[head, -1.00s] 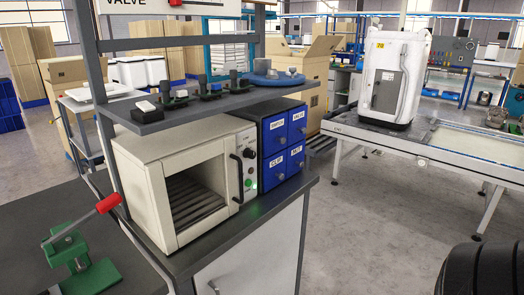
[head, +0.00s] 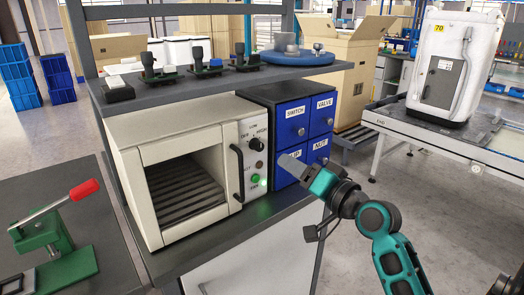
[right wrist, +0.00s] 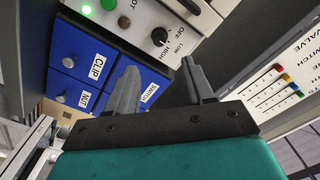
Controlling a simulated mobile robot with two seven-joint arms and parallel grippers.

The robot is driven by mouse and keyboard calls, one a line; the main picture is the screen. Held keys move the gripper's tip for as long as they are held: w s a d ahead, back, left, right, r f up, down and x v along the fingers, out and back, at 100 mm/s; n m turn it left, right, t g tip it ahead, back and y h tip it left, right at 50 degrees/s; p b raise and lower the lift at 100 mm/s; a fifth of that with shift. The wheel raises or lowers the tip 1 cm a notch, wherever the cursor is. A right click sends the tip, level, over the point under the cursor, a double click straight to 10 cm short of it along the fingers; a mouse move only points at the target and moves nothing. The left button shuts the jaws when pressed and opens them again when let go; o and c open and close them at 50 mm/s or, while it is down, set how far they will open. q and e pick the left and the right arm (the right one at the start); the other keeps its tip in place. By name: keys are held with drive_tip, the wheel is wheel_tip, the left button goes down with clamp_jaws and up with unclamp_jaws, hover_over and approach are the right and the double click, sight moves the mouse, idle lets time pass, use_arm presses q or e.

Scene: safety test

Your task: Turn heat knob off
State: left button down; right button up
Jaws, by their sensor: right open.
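The black heat knob (head: 256,144) sits on the control panel (head: 247,172) at the right side of the white oven (head: 150,205). In the right wrist view the knob (right wrist: 159,37) has OFF, LOW and HIGH marks around it; I cannot tell its setting. A green button (head: 254,178) below it is lit, and it also shows in the right wrist view (right wrist: 87,8). My right gripper (head: 285,161) is in front of the blue drawers, right of and slightly below the knob, apart from it. In the right wrist view its fingers (right wrist: 158,78) are spread and empty, pointing towards the panel.
Blue labelled drawers (head: 293,132) stand right of the oven. A grey shelf (head: 215,80) with several fixtures hangs above both. The oven's black handle (head: 237,163) stands out left of the panel. A green clamp with a red grip (head: 84,189) is at the left.

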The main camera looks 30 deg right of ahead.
sight(261, 148)
drive_tip(key=w, duration=0.8)
drive_tip(key=w+a, duration=0.1)
drive_tip(key=w, duration=0.3)
clamp_jaws()
